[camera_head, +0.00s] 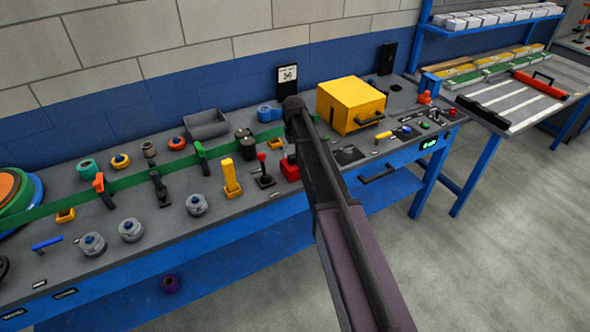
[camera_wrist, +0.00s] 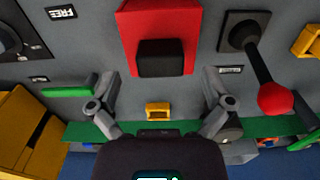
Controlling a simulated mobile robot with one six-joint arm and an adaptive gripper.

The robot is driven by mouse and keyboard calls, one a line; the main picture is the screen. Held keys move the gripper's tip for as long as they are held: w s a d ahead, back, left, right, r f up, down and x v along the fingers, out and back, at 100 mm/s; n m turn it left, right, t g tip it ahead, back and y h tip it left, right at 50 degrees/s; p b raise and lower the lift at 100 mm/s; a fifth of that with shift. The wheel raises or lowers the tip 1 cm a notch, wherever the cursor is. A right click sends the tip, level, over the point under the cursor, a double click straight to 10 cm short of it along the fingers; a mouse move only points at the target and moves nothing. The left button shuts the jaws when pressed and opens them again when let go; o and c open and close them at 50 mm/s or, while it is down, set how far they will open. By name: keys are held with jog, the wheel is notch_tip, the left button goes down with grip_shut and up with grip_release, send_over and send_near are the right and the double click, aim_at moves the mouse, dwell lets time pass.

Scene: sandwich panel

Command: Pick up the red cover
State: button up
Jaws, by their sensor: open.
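The red cover (camera_wrist: 133,38) is a red block at the top middle of the wrist view, with a black block (camera_wrist: 161,58) at its front. In the head view the red cover (camera_head: 289,168) stands on the bench, just left of my arm and partly hidden by it. My gripper (camera_wrist: 160,82) is open and empty in the wrist view, its fingers spread apart below the red cover in the picture, not touching it. In the head view my gripper is not clearly visible at the arm's end.
A joystick with a red ball (camera_wrist: 276,98) stands close beside the cover. A yellow box (camera_head: 344,104) stands on the other side. A small yellow bracket (camera_wrist: 158,106) lies between my fingers and the green strip (camera_wrist: 78,132). Several knobs and levers crowd the bench.

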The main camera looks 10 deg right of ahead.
jog(key=shift+f+b, duration=0.6)
jog(key=shift+f, duration=0.3)
jog(key=c, duration=1.2)
